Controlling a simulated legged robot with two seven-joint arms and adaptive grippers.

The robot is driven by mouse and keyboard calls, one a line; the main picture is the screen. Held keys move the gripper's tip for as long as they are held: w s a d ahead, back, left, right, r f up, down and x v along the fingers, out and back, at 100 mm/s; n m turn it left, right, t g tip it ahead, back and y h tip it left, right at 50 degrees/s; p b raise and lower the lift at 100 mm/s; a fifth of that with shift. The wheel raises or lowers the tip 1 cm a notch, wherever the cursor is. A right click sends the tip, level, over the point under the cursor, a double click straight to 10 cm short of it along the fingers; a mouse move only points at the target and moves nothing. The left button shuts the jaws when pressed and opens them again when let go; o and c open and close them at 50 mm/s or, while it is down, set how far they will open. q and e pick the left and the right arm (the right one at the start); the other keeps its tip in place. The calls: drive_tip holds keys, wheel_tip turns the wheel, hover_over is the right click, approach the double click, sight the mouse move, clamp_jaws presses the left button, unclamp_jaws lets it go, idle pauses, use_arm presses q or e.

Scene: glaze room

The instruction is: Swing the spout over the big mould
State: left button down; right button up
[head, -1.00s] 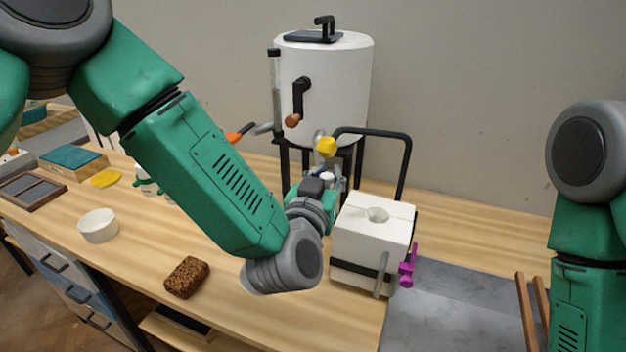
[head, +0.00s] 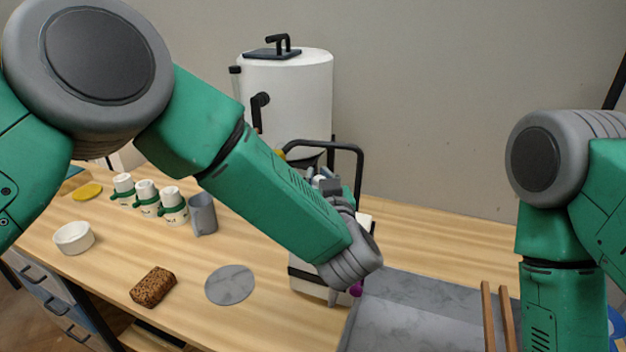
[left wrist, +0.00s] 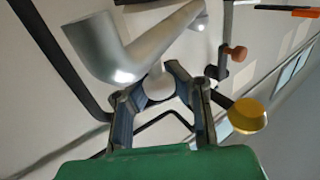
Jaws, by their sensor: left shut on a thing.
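The white tank (head: 290,100) stands on a black stand at the back of the bench. Its silver spout (left wrist: 105,45) shows as a bent tube in the left wrist view. My left gripper (head: 328,178) is shut on a pale round knob (left wrist: 158,85) at the spout. In the head view my forearm and gripper hide the spout. The white mould (head: 308,284) stands below my left wrist, mostly hidden by it. I cannot tell exactly where the spout's mouth lies over it. A yellow knob (left wrist: 246,116) shows beside the fingers. My right gripper is out of view.
A black bar frame (head: 360,165) rises close behind my left gripper. Several white cups (head: 147,197), a grey mug (head: 203,214), a white bowl (head: 74,238), a brown sponge-like block (head: 153,286) and a grey disc (head: 230,285) are left. A grey tray (head: 400,312) lies right.

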use_arm(q)
drive_tip(key=shift+s+f, duration=0.3)
drive_tip(key=shift+s, duration=0.15)
drive_tip(key=shift+w+d, duration=0.1)
drive_tip(key=shift+d, duration=0.4)
drive_tip(key=c, duration=1.3)
unclamp_jaws()
drive_tip(key=shift+d, duration=0.15)
drive_tip(key=shift+d+r, duration=0.1)
drive_tip(key=shift+r, duration=0.2)
drive_tip(key=shift+f, duration=0.1)
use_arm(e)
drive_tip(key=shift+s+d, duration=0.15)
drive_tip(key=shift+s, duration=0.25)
